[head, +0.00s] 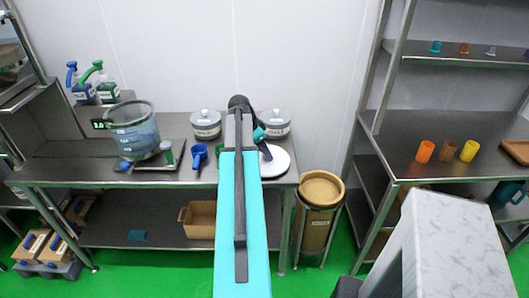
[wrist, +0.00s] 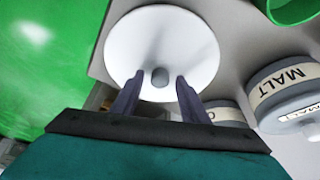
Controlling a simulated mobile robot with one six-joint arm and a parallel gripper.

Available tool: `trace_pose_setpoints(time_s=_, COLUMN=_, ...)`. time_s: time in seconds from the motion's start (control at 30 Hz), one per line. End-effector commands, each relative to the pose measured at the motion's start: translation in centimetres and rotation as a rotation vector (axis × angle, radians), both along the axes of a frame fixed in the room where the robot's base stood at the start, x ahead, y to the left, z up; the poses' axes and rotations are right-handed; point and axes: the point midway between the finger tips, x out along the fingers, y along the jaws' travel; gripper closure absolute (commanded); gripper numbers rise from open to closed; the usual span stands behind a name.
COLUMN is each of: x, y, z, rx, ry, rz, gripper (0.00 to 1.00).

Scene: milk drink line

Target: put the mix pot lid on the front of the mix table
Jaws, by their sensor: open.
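The mix pot lid is a white disc with a grey knob (wrist: 160,76), seen in the wrist view. In the head view the white lid (head: 279,161) lies at the right end of the steel table (head: 100,174), partly hidden by my arm. My gripper (wrist: 160,90) is open, with one dark finger on each side of the knob. Whether the fingers touch the knob cannot be told. In the head view my gripper (head: 265,150) is over the lid, mostly hidden by my arm. A clear bucket-like pot (head: 137,132) stands open at the table's left.
Two lidded canisters (head: 206,124) (head: 275,122) stand at the back of the table; the malt one (wrist: 285,90) shows close by in the wrist view. A blue scoop (head: 198,155) lies left of my arm. A brown bin (head: 321,190) stands off the table's right end.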

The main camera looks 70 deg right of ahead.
Motion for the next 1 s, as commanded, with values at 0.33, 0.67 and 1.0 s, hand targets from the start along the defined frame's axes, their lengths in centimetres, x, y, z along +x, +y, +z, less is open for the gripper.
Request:
trace_pose_setpoints(time_s=0.33, x=0.9, y=0.9, z=2.9, rx=-0.002, ry=-0.001, rz=0.002, gripper=0.59)
trace_pose_setpoints(time_s=0.67, x=1.9, y=2.0, z=6.5, rx=-0.002, ry=0.0, rz=0.002, gripper=0.59)
trace_pose_setpoints(time_s=1.0, x=2.8, y=3.0, z=9.9, rx=-0.001, ry=0.0, rz=0.001, gripper=0.59)
